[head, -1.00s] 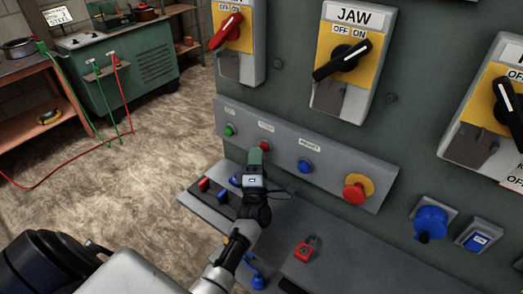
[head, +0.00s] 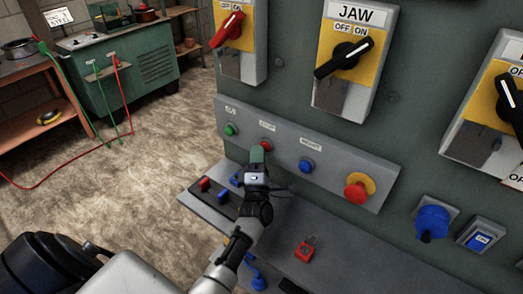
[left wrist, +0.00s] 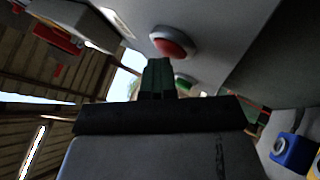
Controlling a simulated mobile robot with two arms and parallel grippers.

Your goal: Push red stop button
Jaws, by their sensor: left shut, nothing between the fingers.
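The red stop button (head: 266,146) sits on the sloped grey panel strip under a small label, between a green button (head: 230,129) and a blue button (head: 306,165). In the left wrist view the red button (left wrist: 173,43) has a pale ring and shows just beyond the fingertips. My left gripper (head: 257,155) is shut and empty, its green fingertips just below the red button in the head view. Whether they touch it I cannot tell. In the left wrist view the shut fingertips (left wrist: 158,72) look slightly apart from the button. My right gripper is not in view.
A large red mushroom button (head: 357,188) on a yellow base is farther right on the strip. A red padlock (head: 305,248) and several small switches lie on the ledge (head: 345,272) below. Rotary switches, including the JAW switch (head: 344,58), are above.

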